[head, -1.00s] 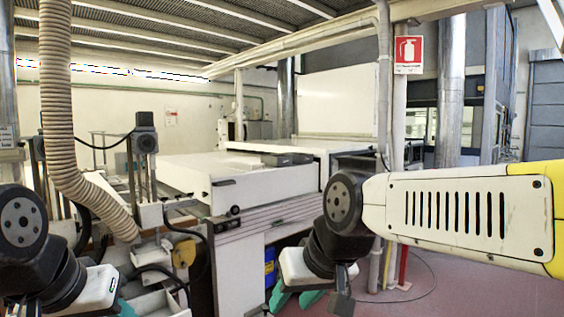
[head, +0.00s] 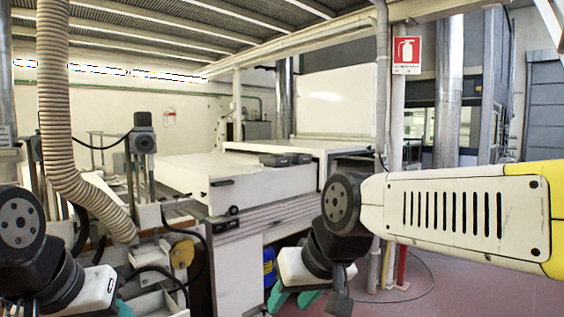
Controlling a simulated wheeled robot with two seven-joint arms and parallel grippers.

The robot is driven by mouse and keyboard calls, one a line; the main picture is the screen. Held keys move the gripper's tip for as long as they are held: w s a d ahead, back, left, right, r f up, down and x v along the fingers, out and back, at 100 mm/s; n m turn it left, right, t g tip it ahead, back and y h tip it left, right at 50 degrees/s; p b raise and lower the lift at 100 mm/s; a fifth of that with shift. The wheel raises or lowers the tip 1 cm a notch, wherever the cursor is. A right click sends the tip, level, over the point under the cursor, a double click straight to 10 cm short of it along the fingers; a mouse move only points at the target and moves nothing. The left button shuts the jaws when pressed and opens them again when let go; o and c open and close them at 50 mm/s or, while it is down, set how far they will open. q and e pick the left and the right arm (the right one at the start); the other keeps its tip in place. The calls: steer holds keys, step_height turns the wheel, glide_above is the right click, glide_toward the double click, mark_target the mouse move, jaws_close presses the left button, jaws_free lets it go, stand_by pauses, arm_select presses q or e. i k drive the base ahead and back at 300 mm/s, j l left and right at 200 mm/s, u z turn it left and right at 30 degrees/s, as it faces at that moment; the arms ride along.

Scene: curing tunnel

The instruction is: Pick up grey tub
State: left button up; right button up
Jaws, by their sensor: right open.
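A low dark grey tub (head: 285,159) sits on the white machine top, near the middle of the head view. It looks small and its inside is hard to make out. My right gripper (head: 308,298) hangs at the bottom centre, below and in front of the machine top and well apart from the tub. It is open, with nothing seen between its fingers. My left gripper (head: 122,308) is at the lower left edge, mostly cut off by the frame, so its jaws cannot be judged.
The white machine bed (head: 190,173) carries the tub, with a raised white section behind it. A ribbed hose (head: 58,120) hangs at the left. A grey pipe (head: 383,100) stands right of the machine. A blue container (head: 269,268) is under the bed. Red floor (head: 450,285) is clear at right.

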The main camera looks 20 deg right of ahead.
mark_target(297, 157)
steer(key=i+l+z, duration=0.35)
steer(key=i, duration=0.2)
steer(key=i+z, duration=0.35)
steer(key=i, duration=0.2)
steer(key=i+j+z, duration=0.1)
steer(key=i+z, duration=0.3)
steer(key=i, duration=1.1)
steer(key=i+l, duration=0.1)
steer(key=i, duration=0.8)
steer(key=i+u, duration=0.35)
steer(key=i, duration=0.15)
steer(key=i+l+u, duration=0.1)
steer(key=i+u, duration=0.25)
steer(key=i, duration=0.1)
